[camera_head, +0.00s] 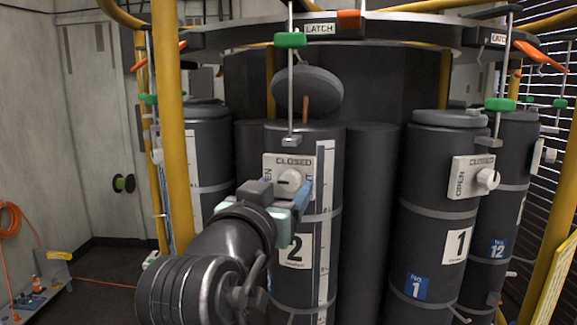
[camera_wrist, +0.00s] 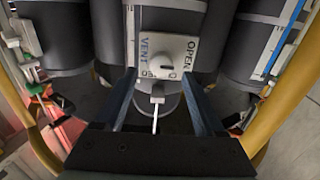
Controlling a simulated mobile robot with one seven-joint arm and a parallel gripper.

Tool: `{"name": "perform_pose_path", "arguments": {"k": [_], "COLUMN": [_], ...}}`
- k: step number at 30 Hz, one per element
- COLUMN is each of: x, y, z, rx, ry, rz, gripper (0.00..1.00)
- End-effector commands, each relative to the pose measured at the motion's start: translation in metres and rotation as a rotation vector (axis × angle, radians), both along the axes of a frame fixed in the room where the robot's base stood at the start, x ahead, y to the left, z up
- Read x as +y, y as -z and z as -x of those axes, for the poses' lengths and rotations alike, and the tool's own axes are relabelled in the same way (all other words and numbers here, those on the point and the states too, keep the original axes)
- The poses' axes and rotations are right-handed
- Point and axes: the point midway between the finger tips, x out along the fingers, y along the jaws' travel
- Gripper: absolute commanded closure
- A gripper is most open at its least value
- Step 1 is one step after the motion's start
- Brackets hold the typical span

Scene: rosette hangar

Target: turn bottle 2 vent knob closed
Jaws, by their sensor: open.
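Bottle 2 (camera_head: 297,250) is a dark cylinder with a white "2" label, in the middle of the head view. Its pale vent plate (camera_head: 272,161) reads CLOSED along the top and OPEN at the side. The white vent knob (camera_head: 290,180) sits on this plate, partly hidden behind my gripper. My gripper (camera_head: 281,192) is open in front of the plate. In the wrist view the knob (camera_wrist: 165,62) shows between and beyond the two fingers of my gripper (camera_wrist: 159,75), and the plate (camera_wrist: 185,42) appears upside down. I see no contact with the knob. Its exact setting is hard to read.
Bottle 1 (camera_head: 432,235), with its own knob (camera_head: 487,179), stands to the right. A grey lid (camera_head: 308,92) is raised above bottle 2. A rod with a green grip (camera_head: 290,40) hangs above the plate. A yellow post (camera_head: 170,130) stands at left.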

Motion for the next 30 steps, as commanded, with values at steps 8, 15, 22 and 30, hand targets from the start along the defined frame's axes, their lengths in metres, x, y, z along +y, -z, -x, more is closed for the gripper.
{"name": "perform_pose_path", "arguments": {"k": [8, 15, 22, 30], "x": [-0.009, -0.01, -0.01, -0.01], "y": [-0.002, 0.0, 0.0, 0.0], "z": [-0.031, -0.036, -0.036, -0.036], "rx": [-0.001, -0.002, -0.002, -0.002], "ry": [0.0, 0.0, 0.0, -0.001], "rz": [-0.001, 0.0, 0.0, 0.001], "gripper": [0.29, 0.29, 0.45, 0.93]}}
